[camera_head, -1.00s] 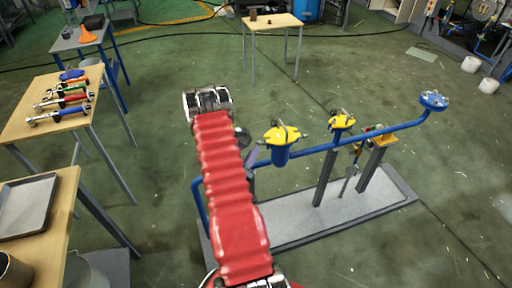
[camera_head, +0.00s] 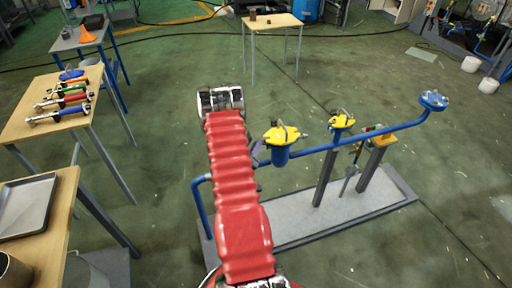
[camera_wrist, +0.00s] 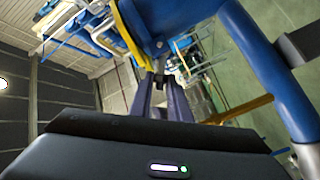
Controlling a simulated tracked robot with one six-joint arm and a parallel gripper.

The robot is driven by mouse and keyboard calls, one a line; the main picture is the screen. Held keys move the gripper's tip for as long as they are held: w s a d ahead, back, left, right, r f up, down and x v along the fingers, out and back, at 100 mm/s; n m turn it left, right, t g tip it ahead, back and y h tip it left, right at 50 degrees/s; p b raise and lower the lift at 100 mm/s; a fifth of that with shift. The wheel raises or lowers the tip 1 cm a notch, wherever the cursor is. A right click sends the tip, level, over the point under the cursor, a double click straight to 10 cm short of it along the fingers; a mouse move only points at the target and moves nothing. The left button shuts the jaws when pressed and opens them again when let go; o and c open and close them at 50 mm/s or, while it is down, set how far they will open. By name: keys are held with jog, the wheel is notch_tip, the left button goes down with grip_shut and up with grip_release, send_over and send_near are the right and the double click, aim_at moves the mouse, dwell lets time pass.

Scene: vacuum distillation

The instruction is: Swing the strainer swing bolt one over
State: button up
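The strainer is a blue pot (camera_head: 281,157) with a yellow lid (camera_head: 282,134) on the blue pipe, right of my arm in the head view. Small metal swing bolts stand around the lid, too small there to tell their tilt. In the wrist view the blue body (camera_wrist: 175,14) and a yellow lid edge (camera_wrist: 128,32) are close ahead. My gripper (camera_wrist: 160,77) has two dark purple fingers with a gap between them, their tips near the lid's edge. A small dark part shows by the tips; I cannot tell whether they touch it. In the head view my arm mostly hides the gripper.
Grey posts stand on a grey base plate (camera_head: 300,227). A tool table (camera_head: 50,132) stands at left. Open floor lies around the skid.

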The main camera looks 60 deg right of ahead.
grip_shut()
jog(key=shift+s+d+r+m+y, duration=0.15)
jog(key=shift+r+m+y, duration=0.25)
jog(key=shift+m+y, duration=0.15)
jog(key=shift+o, duration=2.3)
grip_release()
jog(key=s+a+r, duration=0.1)
jog(key=a, duration=1.2)
jog(key=shift+s+a, duration=0.15)
jog(key=shift+a, duration=0.25)
